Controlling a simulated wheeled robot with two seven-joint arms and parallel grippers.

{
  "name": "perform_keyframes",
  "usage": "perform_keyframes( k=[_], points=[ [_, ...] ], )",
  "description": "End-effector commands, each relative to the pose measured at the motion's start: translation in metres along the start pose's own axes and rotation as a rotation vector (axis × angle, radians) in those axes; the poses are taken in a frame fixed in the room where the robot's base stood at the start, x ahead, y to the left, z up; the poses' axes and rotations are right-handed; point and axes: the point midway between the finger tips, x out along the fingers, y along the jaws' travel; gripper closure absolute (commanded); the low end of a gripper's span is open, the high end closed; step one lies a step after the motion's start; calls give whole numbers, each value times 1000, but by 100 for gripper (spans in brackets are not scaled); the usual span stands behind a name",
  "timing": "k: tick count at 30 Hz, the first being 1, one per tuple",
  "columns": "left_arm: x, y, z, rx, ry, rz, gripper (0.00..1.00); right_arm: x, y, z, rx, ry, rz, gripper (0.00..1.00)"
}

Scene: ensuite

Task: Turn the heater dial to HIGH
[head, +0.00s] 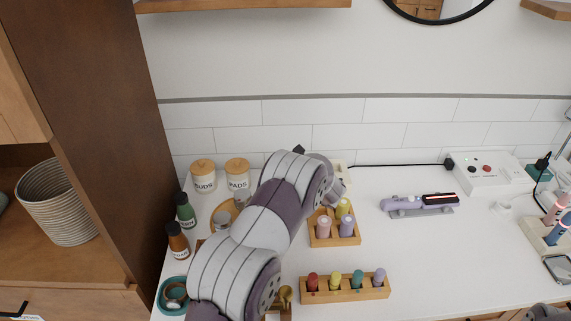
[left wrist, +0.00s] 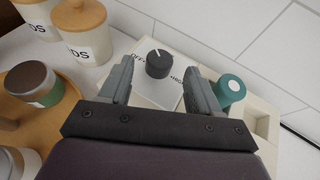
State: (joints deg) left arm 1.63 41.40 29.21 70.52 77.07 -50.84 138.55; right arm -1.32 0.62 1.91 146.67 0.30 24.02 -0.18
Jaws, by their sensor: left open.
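The heater dial (left wrist: 158,64) is a round black knob on a pale, tilted panel (left wrist: 157,93) in the left wrist view. Its white pointer mark faces the top of the picture, between the OFF label on the left and the HIGH label on the right. My left gripper (left wrist: 159,70) is open, with one finger on each side of the dial and a visible gap to it. In the head view my left arm hides the dial, and only a pale bit of the heater (head: 342,171) shows behind it.
A teal-capped bottle (left wrist: 229,88) stands close by the right finger. Lidded jars (left wrist: 80,38) and a brown-lidded jar (left wrist: 32,84) on a wooden tray are to the left. A wooden bottle rack (head: 345,289) and a purple hair tool (head: 404,204) lie on the counter. The tiled wall is behind.

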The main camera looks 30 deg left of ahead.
Motion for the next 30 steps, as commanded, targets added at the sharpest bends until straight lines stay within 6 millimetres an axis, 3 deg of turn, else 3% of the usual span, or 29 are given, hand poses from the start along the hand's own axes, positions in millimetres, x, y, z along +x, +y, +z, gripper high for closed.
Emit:
perform_keyframes(
  k=[6,17,22,30],
  points=[
    [31,0,1,0,0,0,37,-6,0,-1,0,0,0,36],
    [37,0,0,1,0,-2,37,-6,0,-1,0,0,0,36],
    [37,0,0,1,0,-2,93,-6,0,-1,0,0,0,36],
    [38,0,-2,8,0,-20,93,2,0,0,0,0,0,36]
  ],
)
